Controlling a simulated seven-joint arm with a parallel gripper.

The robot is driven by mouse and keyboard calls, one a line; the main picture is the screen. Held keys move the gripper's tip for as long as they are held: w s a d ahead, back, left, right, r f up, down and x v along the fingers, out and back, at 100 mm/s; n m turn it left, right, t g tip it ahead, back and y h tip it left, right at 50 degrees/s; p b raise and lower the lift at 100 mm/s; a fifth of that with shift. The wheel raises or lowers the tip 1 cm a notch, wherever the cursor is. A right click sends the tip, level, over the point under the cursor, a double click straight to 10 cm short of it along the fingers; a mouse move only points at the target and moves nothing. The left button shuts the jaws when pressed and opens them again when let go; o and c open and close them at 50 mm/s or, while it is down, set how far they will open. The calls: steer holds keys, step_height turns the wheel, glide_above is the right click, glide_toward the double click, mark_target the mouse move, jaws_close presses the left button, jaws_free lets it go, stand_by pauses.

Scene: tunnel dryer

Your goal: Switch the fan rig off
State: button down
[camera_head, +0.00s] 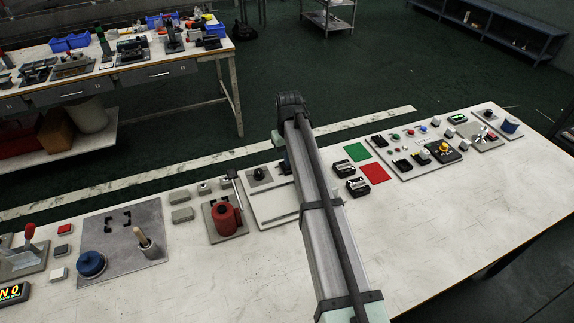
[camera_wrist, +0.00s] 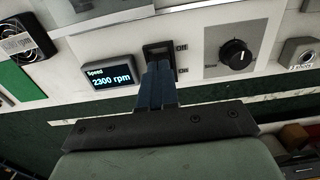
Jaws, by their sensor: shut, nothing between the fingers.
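The fan rig's switch (camera_wrist: 158,50) is a dark rocker in a black frame in the wrist view, with "Off" printed beside its upper end and "On" beside its lower end. My gripper (camera_wrist: 158,64) is shut and empty, its blue fingertips at the lower end of the switch. The tips overlap part of the switch, so I cannot tell whether they touch it or which way it is tipped. The speed display (camera_wrist: 110,74) left of it is lit and reads 2300 rpm. In the head view my arm hides the switch and most of my gripper.
A black knob (camera_wrist: 237,54) sits right of the switch, with a grey button (camera_wrist: 299,52) farther right. A black fan (camera_wrist: 26,38) is at upper left.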

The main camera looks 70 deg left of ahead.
steer(key=shift+f, duration=0.95)
stand_by(0.9)
steer(key=shift+r, duration=3.55)
